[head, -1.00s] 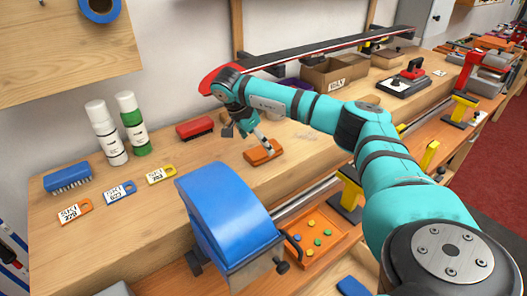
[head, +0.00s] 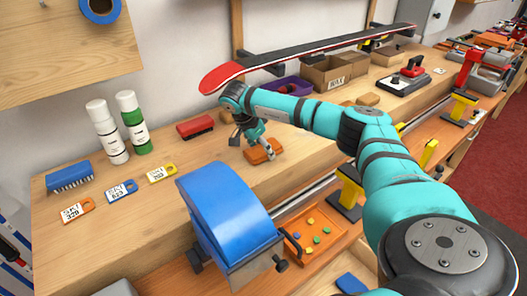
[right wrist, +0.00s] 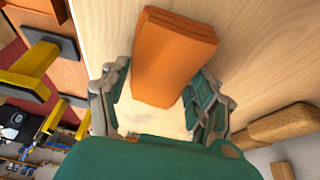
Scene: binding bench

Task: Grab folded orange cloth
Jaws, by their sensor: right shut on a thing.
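The folded orange cloth (head: 258,156) is a small flat block on the wooden bench, right of the middle row of tools. My right gripper (head: 257,145) reaches down over it from above. In the right wrist view, the cloth (right wrist: 174,58) sits between the two fingers of my right gripper (right wrist: 158,82), which is shut on it. The near end of the cloth lies between the fingers and the far end sticks out past them. In the head view the fingers partly cover the cloth. My left gripper is not in view.
A blue curved guard (head: 228,210) stands in front, left of the cloth. Bare bench lies around the cloth.

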